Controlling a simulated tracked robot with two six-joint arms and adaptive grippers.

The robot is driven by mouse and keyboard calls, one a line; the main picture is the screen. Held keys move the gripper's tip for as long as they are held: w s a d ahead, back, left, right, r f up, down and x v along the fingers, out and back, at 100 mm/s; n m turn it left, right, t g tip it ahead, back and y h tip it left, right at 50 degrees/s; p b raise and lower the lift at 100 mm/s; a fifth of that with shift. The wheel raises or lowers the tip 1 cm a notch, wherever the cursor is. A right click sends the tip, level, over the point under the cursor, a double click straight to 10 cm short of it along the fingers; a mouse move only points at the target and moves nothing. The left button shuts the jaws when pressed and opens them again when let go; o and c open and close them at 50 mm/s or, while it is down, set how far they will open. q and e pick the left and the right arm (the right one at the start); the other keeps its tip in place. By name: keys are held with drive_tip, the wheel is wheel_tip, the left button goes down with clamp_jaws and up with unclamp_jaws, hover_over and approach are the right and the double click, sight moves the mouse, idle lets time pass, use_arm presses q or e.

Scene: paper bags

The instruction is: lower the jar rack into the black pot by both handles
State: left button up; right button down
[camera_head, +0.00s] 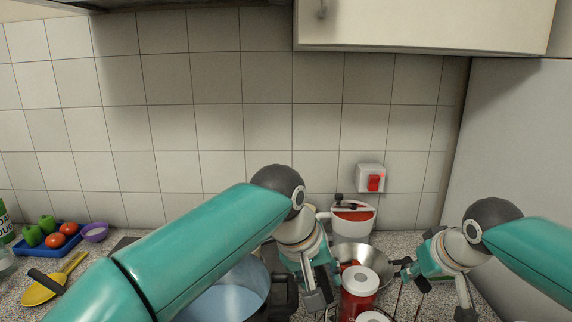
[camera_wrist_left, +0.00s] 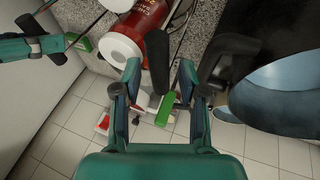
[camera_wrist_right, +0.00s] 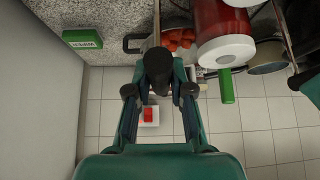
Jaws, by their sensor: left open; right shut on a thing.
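The jar rack (camera_head: 398,301) shows as thin dark wires beside a red jar with a white lid (camera_head: 358,290); its base is hidden. The black pot (camera_wrist_left: 247,99) stands to the left of the rack in the head view, its pale inside (camera_head: 232,299) partly covered by my left arm. My left gripper (camera_head: 318,283) is open between pot and jar.
A steel bowl (camera_head: 350,252) and a red-and-white pot (camera_head: 352,218) stand behind the jars. A green sponge box (camera_wrist_right: 82,38) lies near my right gripper. A blue tray (camera_head: 47,248) of vegetables and a yellow spoon (camera_head: 42,291) lie far left.

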use_arm(q)
drive_tip(key=shift+x, duration=0.8)
clamp_jaws()
